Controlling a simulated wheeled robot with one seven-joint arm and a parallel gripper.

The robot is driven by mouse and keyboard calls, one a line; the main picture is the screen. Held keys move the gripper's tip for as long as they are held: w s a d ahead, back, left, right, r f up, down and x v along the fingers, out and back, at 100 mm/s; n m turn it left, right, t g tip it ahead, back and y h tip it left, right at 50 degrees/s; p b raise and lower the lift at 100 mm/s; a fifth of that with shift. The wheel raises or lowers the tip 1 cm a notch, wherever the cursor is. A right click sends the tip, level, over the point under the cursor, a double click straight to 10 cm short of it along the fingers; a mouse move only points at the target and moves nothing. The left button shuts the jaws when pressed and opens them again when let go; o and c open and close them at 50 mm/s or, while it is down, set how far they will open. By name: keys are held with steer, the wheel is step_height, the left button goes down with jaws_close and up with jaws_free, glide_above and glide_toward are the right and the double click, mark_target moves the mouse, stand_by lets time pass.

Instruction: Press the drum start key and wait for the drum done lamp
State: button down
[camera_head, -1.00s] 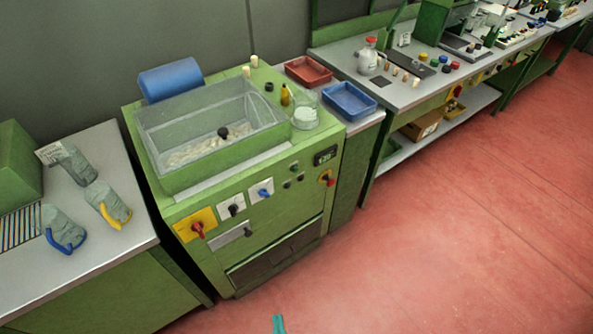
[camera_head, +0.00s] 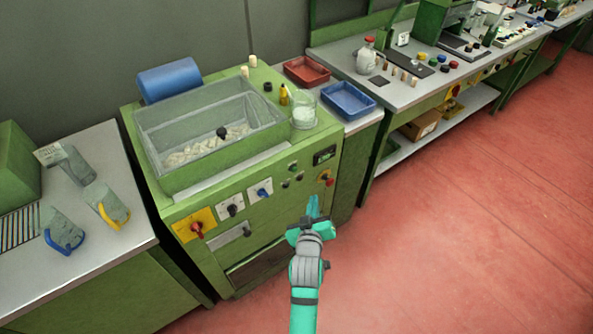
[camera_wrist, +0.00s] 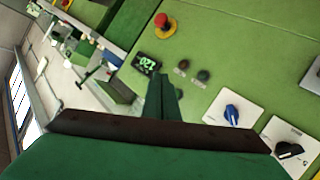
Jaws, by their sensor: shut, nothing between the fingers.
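I cannot tell which is the done lamp. My gripper (camera_head: 312,202) is shut and empty, apart from the panel, below and right of the key.
A red stop knob (camera_head: 326,180) on yellow is close to my gripper. A blue knob (camera_head: 263,192), a black knob (camera_head: 232,209) and a red switch (camera_head: 197,229) lie to the left. Side tables flank the machine. The red floor (camera_head: 450,240) at right is clear.

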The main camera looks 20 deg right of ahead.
mark_target(294, 169)
steer(key=shift+w+d+r, duration=0.45)
steer(key=shift+d, duration=0.15)
steer(key=w+a, duration=0.3)
steer(key=w, duration=0.5)
steer(key=shift+w, duration=0.15)
stand_by(0.5)
steer(key=shift+w, duration=0.15)
stand_by(0.4)
steer(key=shift+d, duration=0.15)
